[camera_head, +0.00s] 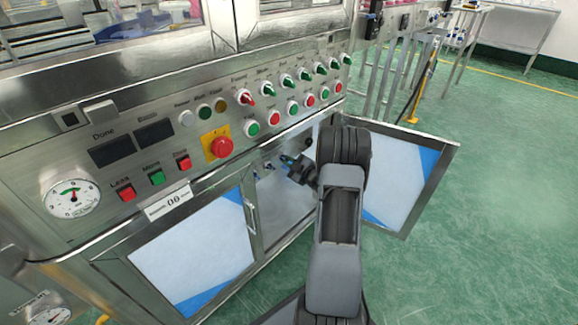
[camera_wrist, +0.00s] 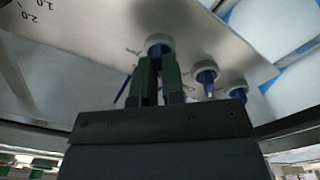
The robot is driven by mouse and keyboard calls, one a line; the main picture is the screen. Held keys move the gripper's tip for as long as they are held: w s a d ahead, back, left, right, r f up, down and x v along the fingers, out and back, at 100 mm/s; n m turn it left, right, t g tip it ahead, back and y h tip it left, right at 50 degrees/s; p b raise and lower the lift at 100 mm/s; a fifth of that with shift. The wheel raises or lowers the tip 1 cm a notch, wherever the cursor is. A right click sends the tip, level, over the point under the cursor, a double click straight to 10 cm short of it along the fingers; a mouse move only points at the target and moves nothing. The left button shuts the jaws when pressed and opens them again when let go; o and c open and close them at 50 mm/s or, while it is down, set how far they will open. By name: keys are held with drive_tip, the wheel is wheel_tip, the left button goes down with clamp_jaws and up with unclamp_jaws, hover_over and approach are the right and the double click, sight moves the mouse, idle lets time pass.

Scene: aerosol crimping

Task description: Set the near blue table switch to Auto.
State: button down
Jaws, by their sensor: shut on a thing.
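Three switches with white round collars and blue knobs sit on a pale metal panel (camera_wrist: 205,40) in the wrist view. My gripper (camera_wrist: 159,62), with its two green fingers, is closed around the knob of the leftmost switch (camera_wrist: 159,41); the fingers hide most of that knob. The middle blue switch (camera_wrist: 206,76) and the right blue switch (camera_wrist: 237,91) are free, to the right of my fingers. In the head view my gripper (camera_head: 289,166) reaches into the open cabinet under the control panel, and the switches there are too small to read. No Auto marking is legible.
An open cabinet door (camera_head: 408,180) stands right of my arm, and a closed door (camera_head: 195,258) is at left. Above is the control panel with a red emergency button (camera_head: 222,147) and a row of red and green switches (camera_head: 287,80). The green floor at right is clear.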

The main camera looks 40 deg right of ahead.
drive_tip(key=shift+n+b, duration=0.3)
drive_tip(key=shift+n, duration=0.2)
drive_tip(key=c, duration=1.2)
unclamp_jaws()
drive_tip(key=s+p, duration=0.1)
drive_tip(key=s, duration=0.3)
drive_tip(key=s+d+p, duration=0.1)
drive_tip(key=s, duration=0.4)
drive_tip(key=s+d+p, duration=0.1)
drive_tip(key=s, duration=0.3)
drive_tip(key=shift+s+d+p, duration=0.2)
drive_tip(key=shift+s+p, duration=0.1)
drive_tip(key=shift+p, duration=0.05)
